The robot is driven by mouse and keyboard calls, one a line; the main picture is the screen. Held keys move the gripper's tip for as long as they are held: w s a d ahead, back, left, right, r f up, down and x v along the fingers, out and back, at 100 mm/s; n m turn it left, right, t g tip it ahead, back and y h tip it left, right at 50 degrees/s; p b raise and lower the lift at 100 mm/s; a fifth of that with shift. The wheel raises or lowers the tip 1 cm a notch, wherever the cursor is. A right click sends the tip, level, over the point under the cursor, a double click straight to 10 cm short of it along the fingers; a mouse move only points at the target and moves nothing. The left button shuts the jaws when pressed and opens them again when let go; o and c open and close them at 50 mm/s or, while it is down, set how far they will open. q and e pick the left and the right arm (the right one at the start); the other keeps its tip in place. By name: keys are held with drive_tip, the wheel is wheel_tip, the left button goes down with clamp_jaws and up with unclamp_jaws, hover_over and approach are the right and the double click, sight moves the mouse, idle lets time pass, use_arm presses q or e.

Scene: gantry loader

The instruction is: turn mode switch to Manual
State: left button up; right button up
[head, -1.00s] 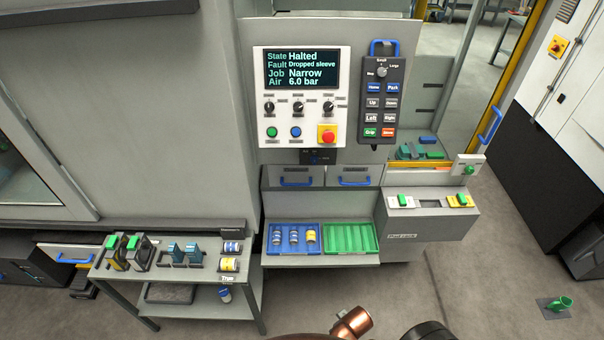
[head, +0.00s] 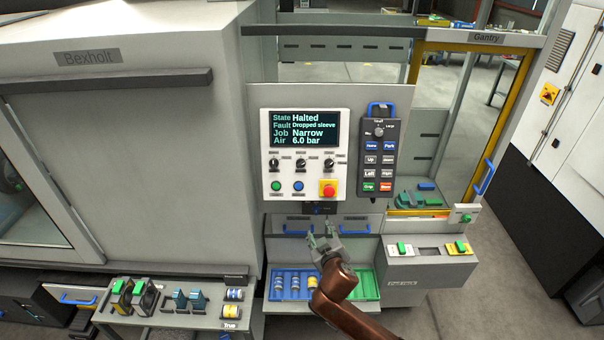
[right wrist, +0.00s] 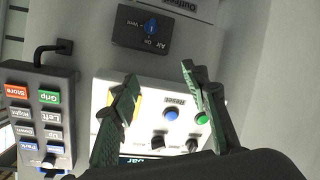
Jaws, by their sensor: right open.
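The white control panel (head: 310,186) shows a dark screen (head: 304,129) reading State Halted, Fault Dropped sleeve, Job Narrow, Air 6.0 bar. Below it sit three black rotary knobs: left (head: 274,163), middle (head: 300,163) and right (head: 329,163). Their labels are too small to read, so I cannot tell which is the mode switch. My right gripper (head: 324,240) is open and empty, below the panel in the head view. In the right wrist view its green fingers (right wrist: 162,88) are spread in front of the upside-down panel (right wrist: 150,90), with two knobs (right wrist: 157,143) visible between them. My left gripper is not in view.
A red stop button (head: 328,188), a green button (head: 276,186) and a blue button (head: 298,186) sit under the knobs. A keypad pendant (head: 378,155) hangs at the right. An air valve box (right wrist: 146,32) sits below the panel. Blue and green trays (head: 370,284) stand lower.

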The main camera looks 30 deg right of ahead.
sight(301, 165)
drive_tip(key=w+r+t, duration=0.2)
drive_tip(key=w+r, duration=0.2)
drive_tip(key=r, duration=0.4)
drive_tip(key=w+r+t, duration=0.2)
drive_tip(key=w+r, duration=0.2)
drive_tip(key=r, duration=0.4)
drive_tip(key=shift+n+h, duration=0.4)
drive_tip(key=x, duration=0.2)
drive_tip(key=p+x, duration=0.1)
drive_tip(key=x, duration=0.3)
drive_tip(key=shift+w+a+r+p, duration=0.1)
drive_tip(key=shift+w+a+p, duration=0.15)
drive_tip(key=shift+p, duration=0.15)
drive_tip(key=shift+w+d, duration=0.2)
drive_tip(key=shift+w, duration=0.25)
drive_tip(key=shift+c, duration=0.7)
clamp_jaws()
